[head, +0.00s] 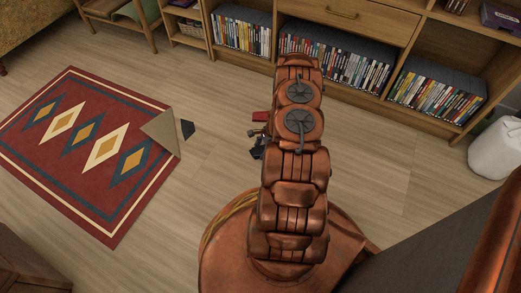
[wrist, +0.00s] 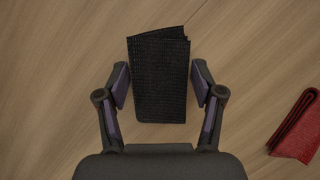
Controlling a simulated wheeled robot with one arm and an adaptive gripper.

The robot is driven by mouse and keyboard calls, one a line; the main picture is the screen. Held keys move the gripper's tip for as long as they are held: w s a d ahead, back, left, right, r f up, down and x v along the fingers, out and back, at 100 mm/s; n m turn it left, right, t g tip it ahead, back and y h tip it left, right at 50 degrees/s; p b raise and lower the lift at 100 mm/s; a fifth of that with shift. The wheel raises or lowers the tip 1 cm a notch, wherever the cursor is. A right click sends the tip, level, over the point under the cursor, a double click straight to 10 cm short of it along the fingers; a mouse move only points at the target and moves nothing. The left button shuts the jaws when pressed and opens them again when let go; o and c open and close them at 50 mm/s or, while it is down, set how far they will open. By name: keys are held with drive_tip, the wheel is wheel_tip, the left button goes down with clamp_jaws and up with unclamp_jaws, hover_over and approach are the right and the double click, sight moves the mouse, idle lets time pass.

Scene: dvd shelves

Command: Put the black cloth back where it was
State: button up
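The black cloth (wrist: 160,80) is folded into a rough rectangle with a woven texture. In the wrist view it lies between the two fingers of my gripper (wrist: 160,88), over the wood floor. The fingers are spread, one on each side of the cloth, with narrow gaps showing. I cannot tell how high the fingers are above the floor. In the head view my arm hides most of the gripper; dark parts (head: 257,151) show at its left edge, and I cannot tell cloth from finger there.
A red folded cloth (wrist: 297,128) lies to the right in the wrist view. A patterned rug (head: 95,150) lies at left, with a tan piece (head: 160,131) and a small dark piece (head: 187,129) at its edge. Disc shelves (head: 330,30) line the back.

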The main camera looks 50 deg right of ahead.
drive_tip(key=shift+o, duration=1)
drive_tip(key=shift+r, duration=0.1)
